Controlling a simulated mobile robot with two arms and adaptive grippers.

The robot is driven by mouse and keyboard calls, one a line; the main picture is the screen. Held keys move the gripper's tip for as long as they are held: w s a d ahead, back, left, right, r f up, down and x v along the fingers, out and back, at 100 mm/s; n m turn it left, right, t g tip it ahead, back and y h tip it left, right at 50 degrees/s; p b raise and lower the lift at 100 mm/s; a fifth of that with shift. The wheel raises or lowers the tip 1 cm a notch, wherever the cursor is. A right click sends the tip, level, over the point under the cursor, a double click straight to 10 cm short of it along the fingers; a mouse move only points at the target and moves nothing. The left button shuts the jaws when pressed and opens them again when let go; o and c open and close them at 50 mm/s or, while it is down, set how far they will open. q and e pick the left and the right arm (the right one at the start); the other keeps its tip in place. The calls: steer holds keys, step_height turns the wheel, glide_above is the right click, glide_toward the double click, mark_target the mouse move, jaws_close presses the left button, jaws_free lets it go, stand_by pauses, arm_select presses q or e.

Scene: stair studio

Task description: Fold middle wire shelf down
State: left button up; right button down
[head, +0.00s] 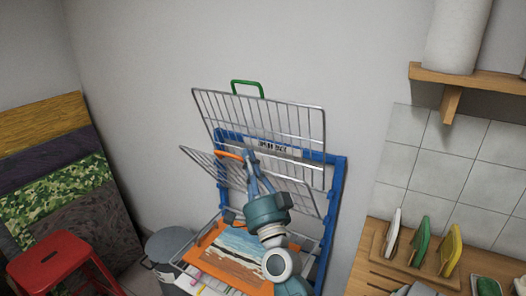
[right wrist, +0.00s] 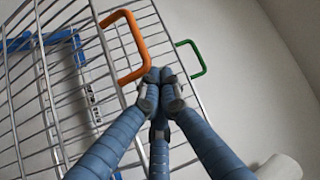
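The middle wire shelf (head: 200,162) is on the blue rack frame (head: 336,205). It is tilted, neither flat nor fully upright, and its orange handle (head: 226,154) is at its upper edge. My right gripper (head: 249,154) reaches up in front of this shelf, its tips by the right end of the handle. In the right wrist view the fingertips (right wrist: 161,82) are drawn together beside the lower corner of the orange handle (right wrist: 134,40). I see no bar clearly between them. My left gripper is not in view.
The upper wire shelf (head: 225,110), with a green handle (head: 247,84), stands raised behind. The lower shelf carries a painting (head: 232,250). A red stool (head: 50,258) and grey bin (head: 168,245) are left. A wooden counter with a plate rack (head: 375,245) is right.

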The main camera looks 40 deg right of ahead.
steer(key=a+f, duration=0.1)
steer(key=a, duration=0.1)
steer(key=s+a+f+b, duration=0.1)
steer(key=a+f, duration=0.1)
steer(key=shift+f+b, duration=0.15)
steer(key=shift+b, duration=0.15)
